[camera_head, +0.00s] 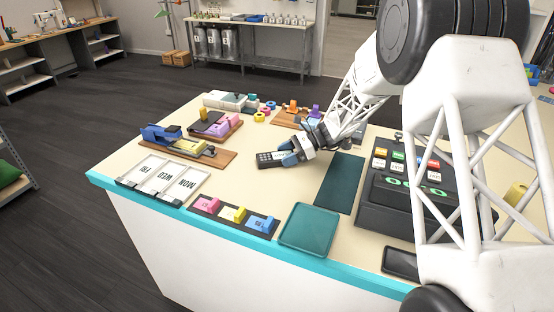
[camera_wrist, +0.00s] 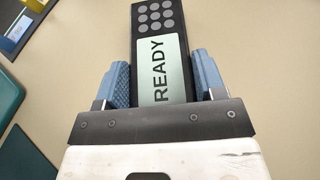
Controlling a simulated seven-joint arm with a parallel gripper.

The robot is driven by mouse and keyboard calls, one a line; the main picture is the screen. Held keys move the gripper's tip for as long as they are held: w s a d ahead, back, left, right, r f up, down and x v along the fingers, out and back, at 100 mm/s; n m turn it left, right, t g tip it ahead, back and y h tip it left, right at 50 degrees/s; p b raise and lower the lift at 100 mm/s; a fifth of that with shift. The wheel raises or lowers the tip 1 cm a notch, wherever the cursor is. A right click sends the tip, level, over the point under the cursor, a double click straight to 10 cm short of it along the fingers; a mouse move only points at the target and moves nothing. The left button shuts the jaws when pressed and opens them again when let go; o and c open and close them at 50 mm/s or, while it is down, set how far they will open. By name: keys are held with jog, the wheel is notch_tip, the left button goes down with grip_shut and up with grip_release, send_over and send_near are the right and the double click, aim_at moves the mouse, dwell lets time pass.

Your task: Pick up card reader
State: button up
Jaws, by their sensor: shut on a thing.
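The card reader (camera_head: 271,158) is a dark handheld device with a keypad, at the middle of the counter in the head view. In the wrist view the card reader (camera_wrist: 163,52) shows round grey keys and a pale screen reading READY. My gripper (camera_head: 291,153) reaches it from the right. In the wrist view my gripper (camera_wrist: 166,82) has its blue fingers on both long sides of the reader, shut on it. The reader's lower end is hidden by the gripper body. I cannot tell whether it touches the counter.
A teal tray (camera_head: 309,229) and dark green mat (camera_head: 340,183) lie right of the reader. A dark cash register (camera_head: 400,200) stands further right. Day cards (camera_head: 165,179) and a strip of coloured blocks (camera_head: 233,213) line the front left. Wooden boards with gadgets (camera_head: 187,149) lie behind.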

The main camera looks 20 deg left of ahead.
jog(key=shift+r, duration=0.1)
jog(key=shift+r, duration=1.4)
jog(key=shift+s+d+r, duration=0.1)
jog(key=shift+r, duration=0.25)
jog(key=s+d, duration=0.3)
jog(key=s, duration=0.1)
jog(key=s+d+r, duration=0.1)
jog(key=s+d, duration=0.1)
jog(key=s, duration=0.2)
jog(key=s+d, duration=0.3)
jog(key=s, duration=0.2)
jog(key=shift+d+r, duration=0.15)
jog(key=shift+d, duration=0.2)
